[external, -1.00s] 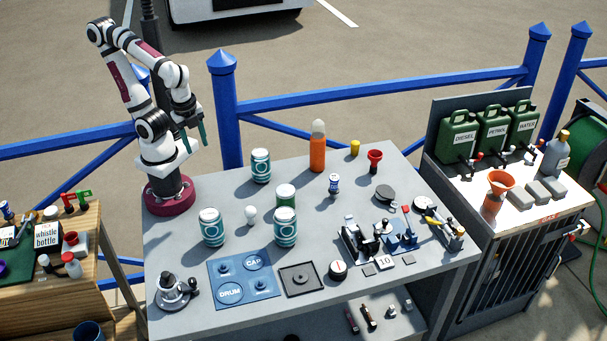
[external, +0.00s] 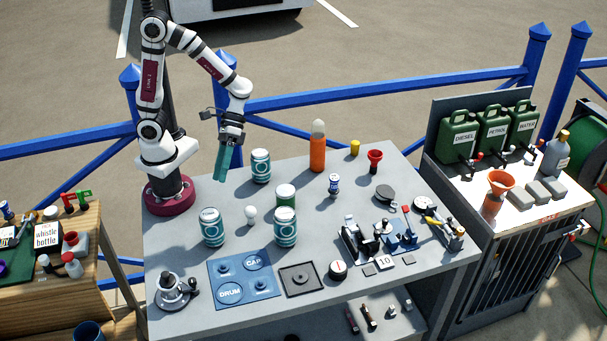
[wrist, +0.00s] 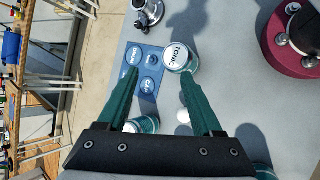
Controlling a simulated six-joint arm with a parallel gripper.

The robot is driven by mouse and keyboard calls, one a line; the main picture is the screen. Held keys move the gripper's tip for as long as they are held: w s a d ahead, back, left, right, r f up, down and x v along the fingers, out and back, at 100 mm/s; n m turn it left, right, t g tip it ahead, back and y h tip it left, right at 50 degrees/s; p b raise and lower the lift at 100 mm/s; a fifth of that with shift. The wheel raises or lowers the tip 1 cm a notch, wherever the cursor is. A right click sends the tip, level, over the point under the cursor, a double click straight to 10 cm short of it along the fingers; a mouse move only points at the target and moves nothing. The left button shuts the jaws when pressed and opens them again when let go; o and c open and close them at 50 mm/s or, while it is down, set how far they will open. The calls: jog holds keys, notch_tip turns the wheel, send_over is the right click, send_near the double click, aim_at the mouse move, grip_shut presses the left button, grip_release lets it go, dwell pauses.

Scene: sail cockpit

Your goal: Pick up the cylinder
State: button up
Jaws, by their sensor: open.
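Several teal-and-white cylindrical cans stand upright on the grey workbench (external: 330,200): one at the back (external: 261,166), one at the left (external: 212,228) and one at the front (external: 285,228). A green-bodied cylinder with a white top (external: 286,197) stands among them. I cannot tell which is the task's cylinder. My gripper (external: 222,178) is open and empty, above the bench, left of the back can. In the wrist view, my open fingers (wrist: 156,78) point toward a can with a "TONIC" lid (wrist: 179,57). Another can (wrist: 142,125) is partly hidden by the gripper.
An orange bottle (external: 317,148) stands at the back, with a red funnel (external: 375,160) to its right. A blue DRUM/CAP board (external: 243,280) lies in front. Mechanical fittings crowd the bench's right side.

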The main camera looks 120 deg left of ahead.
aim_at(337, 188)
jog(key=w+a+f+n+t, duration=0.2)
jog(key=w+a+n+t, duration=0.1)
jog(key=a+n, duration=0.2)
jog(key=w+a+f+n+t, duration=0.2)
jog(key=w+a+n+t, duration=0.1)
jog(key=w+a+n, duration=0.1)
jog(key=w+a+f+n+t, duration=0.2)
jog(key=w+a+n+t, duration=0.1)
jog(key=a+n, duration=0.3)
jog(key=shift+w+a+y, duration=0.4)
jog(key=shift+w+a, duration=0.05)
jog(key=shift+w, duration=0.1)
jog(key=a+f+n+t+y, duration=0.1)
jog(key=a+f+n+y, duration=0.1)
jog(key=a+n, duration=0.1)
jog(key=a+f+n+t+y, duration=0.1)
jog(key=a+f+n+y, duration=0.1)
jog(key=a, duration=0.3)
jog(key=s+a+f+n+t+y, duration=0.1)
jog(key=a+f+n, duration=0.1)
jog(key=a+n, duration=0.2)
jog(key=shift+a+f+n+y, duration=0.2)
jog(key=shift+a+n+y, duration=0.1)
jog(key=shift+a+y, duration=0.15)
jog(key=x, duration=1.5)
jog(key=shift+w+r, duration=0.2)
jog(key=shift+w, duration=0.3)
grip_shut()
